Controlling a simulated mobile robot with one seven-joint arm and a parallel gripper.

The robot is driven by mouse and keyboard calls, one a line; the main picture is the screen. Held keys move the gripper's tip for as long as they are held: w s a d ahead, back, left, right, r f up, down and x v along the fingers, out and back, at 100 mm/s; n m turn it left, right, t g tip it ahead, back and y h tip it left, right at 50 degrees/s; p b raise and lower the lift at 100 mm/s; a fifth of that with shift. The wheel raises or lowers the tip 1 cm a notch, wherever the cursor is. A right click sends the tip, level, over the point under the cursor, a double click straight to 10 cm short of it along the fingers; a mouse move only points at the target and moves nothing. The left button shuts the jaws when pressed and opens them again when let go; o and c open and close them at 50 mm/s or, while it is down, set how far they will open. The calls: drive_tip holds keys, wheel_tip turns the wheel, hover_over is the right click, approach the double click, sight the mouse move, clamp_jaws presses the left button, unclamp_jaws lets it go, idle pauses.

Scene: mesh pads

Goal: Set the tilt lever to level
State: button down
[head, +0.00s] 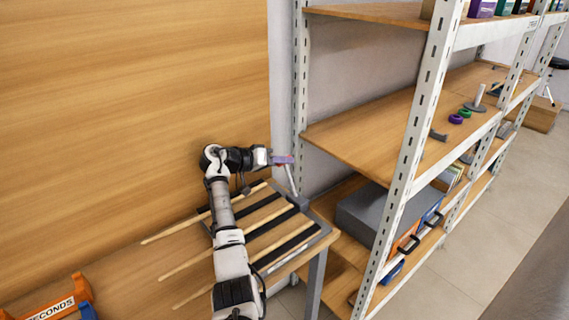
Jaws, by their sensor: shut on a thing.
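The tilt lever (291,180) is a thin pale grey rod in the head view, rising from a dark grey block (298,202) at the back right corner of a slatted rig on the bench. It leans a little to the left. My gripper (284,161), with purplish fingers, reaches in from the left and is shut on the lever's upper end. The fingers hide the top of the lever. The rig has dark strips (283,250) and several long pale wooden rods (268,221) lying across it. My arm covers part of its left side.
An orange bin labelled SECONDS (58,307) sits at the bench's lower left. A wooden panel (130,110) rises behind the bench.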

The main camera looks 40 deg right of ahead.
drive_tip(key=shift+w, duration=0.2)
idle(0.3)
drive_tip(key=c, duration=1.3)
unclamp_jaws()
drive_tip(key=shift+f, duration=0.15)
drive_tip(key=b+v, duration=0.2)
drive_tip(key=v, duration=0.5)
drive_tip(key=shift+a, duration=0.25)
